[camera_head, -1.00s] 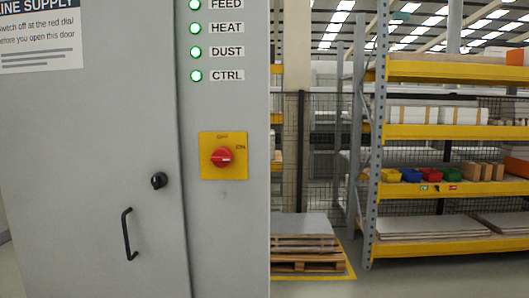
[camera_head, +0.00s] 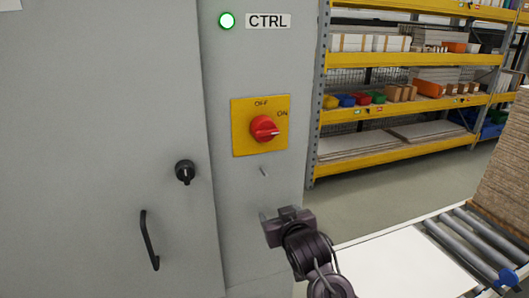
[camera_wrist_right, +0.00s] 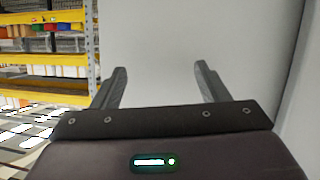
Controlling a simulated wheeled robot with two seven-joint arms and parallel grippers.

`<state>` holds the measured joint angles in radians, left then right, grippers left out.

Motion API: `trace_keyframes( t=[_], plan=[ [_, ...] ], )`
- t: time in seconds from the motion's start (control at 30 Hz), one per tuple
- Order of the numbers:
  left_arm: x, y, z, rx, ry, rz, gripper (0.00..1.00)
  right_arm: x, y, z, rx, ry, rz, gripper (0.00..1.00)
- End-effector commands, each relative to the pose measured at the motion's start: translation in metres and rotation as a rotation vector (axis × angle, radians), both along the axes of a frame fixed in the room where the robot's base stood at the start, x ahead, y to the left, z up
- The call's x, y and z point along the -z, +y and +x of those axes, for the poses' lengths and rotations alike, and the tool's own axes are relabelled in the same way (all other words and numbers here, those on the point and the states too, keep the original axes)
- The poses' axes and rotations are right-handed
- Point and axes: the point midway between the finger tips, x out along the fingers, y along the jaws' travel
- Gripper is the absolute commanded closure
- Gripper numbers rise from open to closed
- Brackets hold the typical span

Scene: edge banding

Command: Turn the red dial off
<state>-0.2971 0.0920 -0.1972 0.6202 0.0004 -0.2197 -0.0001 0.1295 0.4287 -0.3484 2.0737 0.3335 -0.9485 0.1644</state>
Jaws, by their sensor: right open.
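The red dial (camera_head: 264,129) sits on a yellow plate (camera_head: 240,145) on the grey cabinet front. OFF is marked above it and ON to its right. Its white mark points to the right, to the ON side. My right gripper (camera_head: 267,214) is below the dial in the head view, apart from it and near the cabinet's right edge. In the right wrist view my right gripper (camera_wrist_right: 160,76) has its two fingers spread with nothing between them, a pale grey surface beyond. The dial does not show there. My left gripper is in no view.
The cabinet door has a black knob (camera_head: 185,172) and a black handle (camera_head: 149,240) left of the dial. A roller conveyor (camera_head: 465,245) and a yellow shelf rack (camera_head: 400,150) stand to the right.

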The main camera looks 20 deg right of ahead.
Motion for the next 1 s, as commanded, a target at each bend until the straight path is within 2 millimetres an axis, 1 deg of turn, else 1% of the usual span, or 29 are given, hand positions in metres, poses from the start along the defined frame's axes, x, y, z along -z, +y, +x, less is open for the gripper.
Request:
trace_keyframes(
  t=[0.03,0.07,0.1,0.2,0.3,0.4,0.47,0.6,0.8,0.9,1.0],
  plan=[
    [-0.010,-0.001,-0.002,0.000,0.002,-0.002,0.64,-0.055,0.008,-0.008,-0.015,-0.071,0.015,0.32],
    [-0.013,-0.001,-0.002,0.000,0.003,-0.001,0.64,-0.081,0.012,-0.014,-0.023,-0.108,0.028,0.32],
    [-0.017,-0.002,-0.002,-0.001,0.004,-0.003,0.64,-0.114,0.018,-0.024,-0.035,-0.156,0.043,0.32],
    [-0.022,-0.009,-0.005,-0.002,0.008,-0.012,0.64,-0.176,0.029,-0.048,-0.062,-0.255,0.080,0.32],
    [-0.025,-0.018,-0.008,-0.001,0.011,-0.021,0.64,-0.212,0.036,-0.066,-0.084,-0.316,0.104,0.32],
    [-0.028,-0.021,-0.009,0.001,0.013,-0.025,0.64,-0.227,0.039,-0.073,-0.092,-0.343,0.118,0.32],
    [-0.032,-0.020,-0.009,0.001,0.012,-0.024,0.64,-0.231,0.039,-0.069,-0.093,-0.347,0.119,0.32],
    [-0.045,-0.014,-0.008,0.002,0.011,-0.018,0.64,-0.232,0.039,-0.048,-0.093,-0.344,0.119,0.32],
    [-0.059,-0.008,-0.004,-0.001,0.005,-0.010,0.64,-0.231,0.041,-0.016,-0.093,-0.345,0.119,0.32],
    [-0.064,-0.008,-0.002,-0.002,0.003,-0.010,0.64,-0.230,0.041,-0.006,-0.093,-0.346,0.119,0.32],
    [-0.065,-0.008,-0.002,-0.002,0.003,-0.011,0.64,-0.228,0.042,0.000,-0.095,-0.346,0.118,0.32]
  ],
)
